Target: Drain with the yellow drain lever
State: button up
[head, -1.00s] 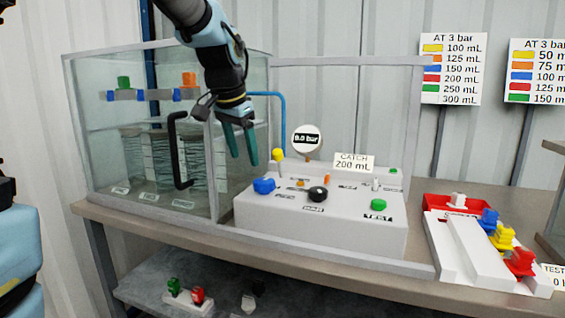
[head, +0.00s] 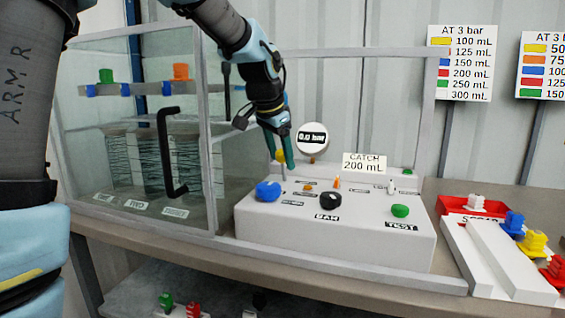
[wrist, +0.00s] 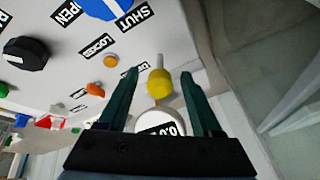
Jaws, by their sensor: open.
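The yellow drain lever (head: 281,156) has a yellow knob on a pale stem and stands at the back left of the white control box (head: 300,235). In the wrist view the yellow knob (wrist: 160,84) lies between the two fingers. My gripper (head: 283,160) is open around the lever, with dark green fingers. In the wrist view my gripper (wrist: 162,85) shows a gap between each finger and the knob. The head view hides part of the knob behind a finger.
The box also carries a blue knob (head: 268,191), a black knob (head: 331,201), a green button (head: 400,211) and small orange parts. A round gauge (head: 312,138) and a "CATCH 200 mL" sign (head: 364,163) stand behind. A glass case (head: 140,150) is at left.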

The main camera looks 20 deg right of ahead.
aim_at(283, 165)
jog(key=shift+x, duration=1.2)
grip_shut()
dwell(0.6)
